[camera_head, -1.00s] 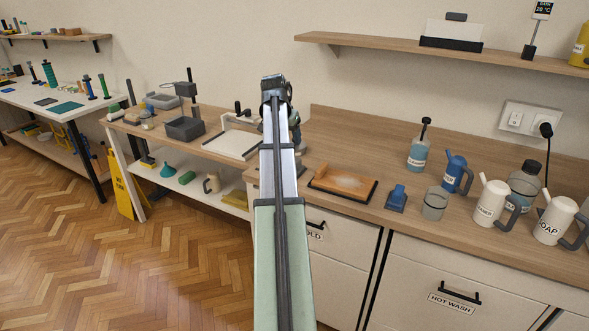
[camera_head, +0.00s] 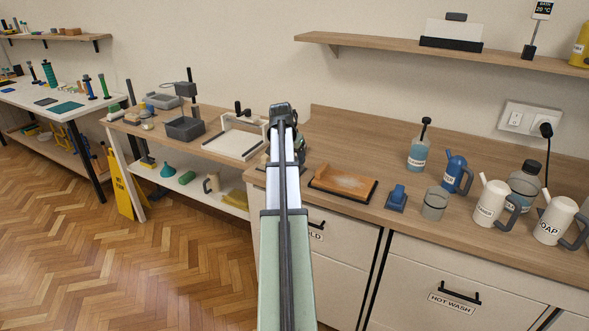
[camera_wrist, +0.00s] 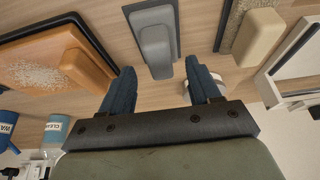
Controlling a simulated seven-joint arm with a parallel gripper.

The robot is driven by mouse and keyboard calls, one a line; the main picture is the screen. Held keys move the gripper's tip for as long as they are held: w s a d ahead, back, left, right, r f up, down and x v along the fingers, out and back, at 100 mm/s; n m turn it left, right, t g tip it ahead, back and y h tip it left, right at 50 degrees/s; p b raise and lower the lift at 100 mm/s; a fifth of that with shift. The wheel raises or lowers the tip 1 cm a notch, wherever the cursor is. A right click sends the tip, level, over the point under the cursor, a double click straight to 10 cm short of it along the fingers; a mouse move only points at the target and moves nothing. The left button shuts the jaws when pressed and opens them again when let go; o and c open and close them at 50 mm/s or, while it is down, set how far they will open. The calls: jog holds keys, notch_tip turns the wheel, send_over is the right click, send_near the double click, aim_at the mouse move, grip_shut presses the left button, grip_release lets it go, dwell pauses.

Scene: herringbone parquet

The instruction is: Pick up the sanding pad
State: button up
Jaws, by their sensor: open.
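The sanding pad (camera_wrist: 155,38) looks to be the grey pad with a raised rounded grip, lying on the wooden counter in the wrist view. My gripper (camera_wrist: 159,78) is open, with its two dark blue fingers pointing toward the pad. The near end of the pad's grip shows between the fingertips, with a gap on each side. I see no contact, and the height of the fingers above the counter is hard to judge. In the head view my arm hides the pad and most of the gripper.
A dusty orange-brown board (camera_head: 343,180) lies in a dark tray right of my arm; it also shows left in the wrist view (camera_wrist: 45,68). A beige block (camera_wrist: 258,38) sits right of the pad. A small blue tool (camera_head: 397,195) and labelled jugs stand farther right.

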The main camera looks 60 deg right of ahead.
jog(key=x, duration=0.3)
jog(key=shift+f, duration=0.15)
jog(key=c, duration=1.1)
